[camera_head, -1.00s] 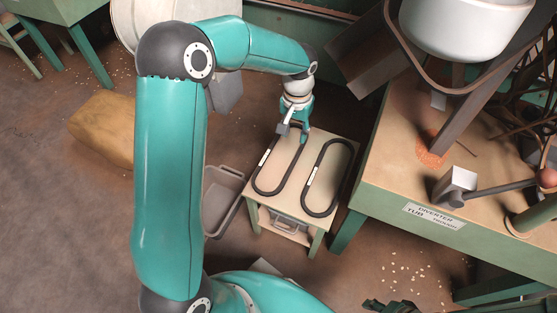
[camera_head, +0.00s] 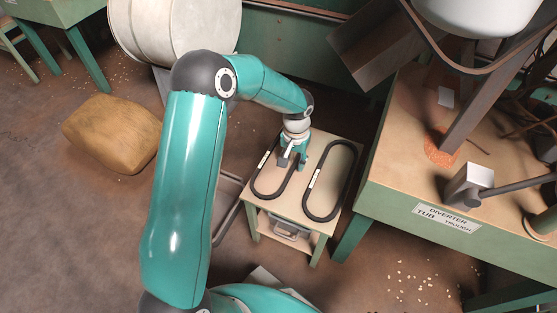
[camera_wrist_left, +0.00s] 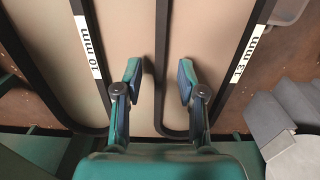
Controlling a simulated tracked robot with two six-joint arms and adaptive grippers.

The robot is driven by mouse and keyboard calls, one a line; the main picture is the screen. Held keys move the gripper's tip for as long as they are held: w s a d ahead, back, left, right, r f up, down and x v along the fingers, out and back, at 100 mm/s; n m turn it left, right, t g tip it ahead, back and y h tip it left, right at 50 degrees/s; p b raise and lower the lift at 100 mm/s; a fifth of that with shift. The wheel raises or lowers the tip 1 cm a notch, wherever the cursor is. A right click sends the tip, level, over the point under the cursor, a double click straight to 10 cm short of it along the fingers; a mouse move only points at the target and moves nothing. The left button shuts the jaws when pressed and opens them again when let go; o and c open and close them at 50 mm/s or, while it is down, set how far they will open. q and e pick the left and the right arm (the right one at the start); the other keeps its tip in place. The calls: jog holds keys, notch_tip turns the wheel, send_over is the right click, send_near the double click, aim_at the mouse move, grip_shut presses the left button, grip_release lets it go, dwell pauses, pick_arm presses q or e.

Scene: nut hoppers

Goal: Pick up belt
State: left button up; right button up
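Two black loop belts lie side by side on a small wooden-topped table (camera_head: 283,206). The left belt (camera_head: 257,189) in the head view carries the 13 mm label, which shows at right in the wrist view (camera_wrist_left: 244,52). The right belt (camera_head: 349,184) carries the 10 mm label, at left in the wrist view (camera_wrist_left: 89,48). My left gripper (camera_wrist_left: 158,82) is open over the 13 mm belt, with that belt's inner strand between its fingers, apart from both. It also shows in the head view (camera_head: 290,160), partly covering the belt's far end. My right gripper is out of view.
A larger workbench with a diverter sign (camera_head: 445,220) stands close on the right. A white drum (camera_head: 175,30) and a tan sack (camera_head: 115,133) are at the back left.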

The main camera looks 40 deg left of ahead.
pick_arm(q)
jog(key=shift+f, duration=0.75)
pick_arm(e)
jog(key=shift+f, duration=0.3)
pick_arm(q)
grip_shut()
jog(key=shift+r, duration=0.15)
